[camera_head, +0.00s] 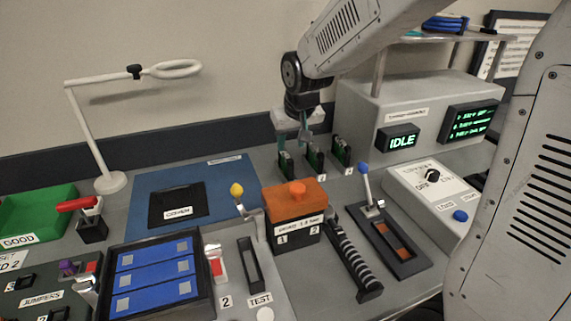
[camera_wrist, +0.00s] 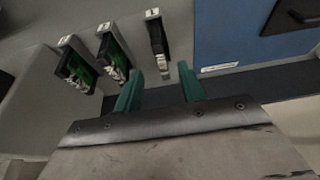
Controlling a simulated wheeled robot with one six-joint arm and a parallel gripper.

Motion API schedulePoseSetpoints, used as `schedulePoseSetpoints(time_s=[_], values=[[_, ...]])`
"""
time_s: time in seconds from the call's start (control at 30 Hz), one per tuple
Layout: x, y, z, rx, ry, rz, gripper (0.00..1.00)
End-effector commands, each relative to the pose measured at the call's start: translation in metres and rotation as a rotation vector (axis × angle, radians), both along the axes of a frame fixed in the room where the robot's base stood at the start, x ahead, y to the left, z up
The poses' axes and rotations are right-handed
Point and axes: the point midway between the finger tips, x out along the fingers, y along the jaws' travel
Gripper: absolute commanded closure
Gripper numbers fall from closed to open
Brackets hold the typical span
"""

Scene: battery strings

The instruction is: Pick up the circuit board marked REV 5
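Three small circuit boards stand upright in black holders at the back of the bench: left (camera_head: 285,163), middle (camera_head: 315,158) and right (camera_head: 341,151). In the wrist view the same row shows, with one board edge-on (camera_wrist: 158,45) and two with green faces, a middle one (camera_wrist: 113,56) and an outer one (camera_wrist: 77,72). I cannot read a REV mark on any of them. My gripper (camera_wrist: 158,70) is open, with its two teal fingers apart. The edge-on board lies ahead of the gap between them. In the head view my gripper (camera_head: 297,143) hangs by the left and middle boards.
An orange-topped battery box (camera_head: 293,213) stands in front of the boards. A grey console with an IDLE screen (camera_head: 400,141) stands to the right. A blue mat (camera_head: 153,192) lies left, and a white lamp (camera_head: 110,182) and green GOOD tray (camera_head: 48,207) stand farther left.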

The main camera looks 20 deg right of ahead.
Motion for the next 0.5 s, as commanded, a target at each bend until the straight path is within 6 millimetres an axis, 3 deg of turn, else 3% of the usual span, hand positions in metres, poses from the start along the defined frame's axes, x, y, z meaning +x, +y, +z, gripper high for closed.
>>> schedulePoseSetpoints(time_s=[0.13,0.5], values=[[0.022,0.004,-0.014,0.002,-0.018,0.002,0.60],[0.040,0.003,-0.051,0.004,-0.020,0.002,0.60]])
